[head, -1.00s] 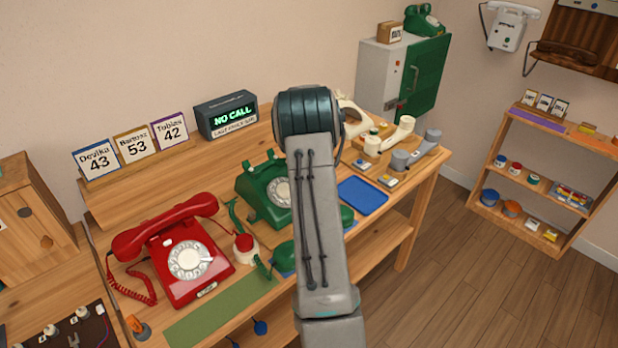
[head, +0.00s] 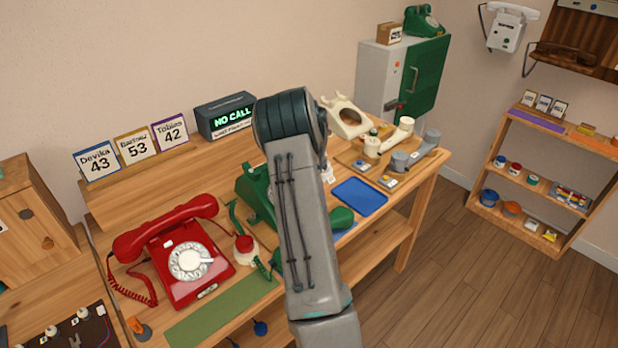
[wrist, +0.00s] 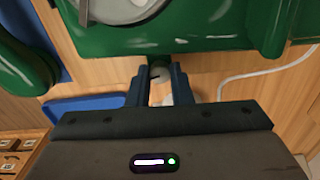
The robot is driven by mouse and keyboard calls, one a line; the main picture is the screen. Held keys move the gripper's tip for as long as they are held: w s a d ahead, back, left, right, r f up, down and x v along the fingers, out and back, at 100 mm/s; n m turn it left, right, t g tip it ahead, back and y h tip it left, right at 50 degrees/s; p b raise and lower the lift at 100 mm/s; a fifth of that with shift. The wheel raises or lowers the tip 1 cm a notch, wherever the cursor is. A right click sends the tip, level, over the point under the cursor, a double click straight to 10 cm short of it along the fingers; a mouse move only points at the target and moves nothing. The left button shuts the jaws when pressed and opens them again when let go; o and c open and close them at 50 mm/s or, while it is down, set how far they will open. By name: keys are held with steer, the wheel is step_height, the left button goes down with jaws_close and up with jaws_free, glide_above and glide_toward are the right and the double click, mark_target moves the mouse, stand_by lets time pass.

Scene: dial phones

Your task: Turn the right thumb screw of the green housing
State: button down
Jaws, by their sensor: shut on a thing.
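The green housing (head: 257,199) is a green dial phone body on the bench, partly hidden behind my arm in the head view. In the wrist view the green housing (wrist: 190,36) fills the top, with part of its pale dial (wrist: 112,8) showing. A small grey thumb screw (wrist: 158,69) sticks out from the housing's near edge there. My gripper (wrist: 160,84) has its two dark fingers around the screw, shut on it. My arm hides the gripper and the screw in the head view.
A green handset (wrist: 24,68) lies beside the housing. A blue tray (head: 360,191) is to its right in the head view, and a white cord (wrist: 268,70) runs beside it in the wrist view. A red phone (head: 185,255) stands to the left.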

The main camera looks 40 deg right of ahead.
steer(key=shift+m, duration=0.6)
steer(key=c, duration=1.3)
jaws_free()
steer(key=shift+a, duration=0.1)
step_height(320, 180, up, 14)
steer(key=shift+f, duration=0.1)
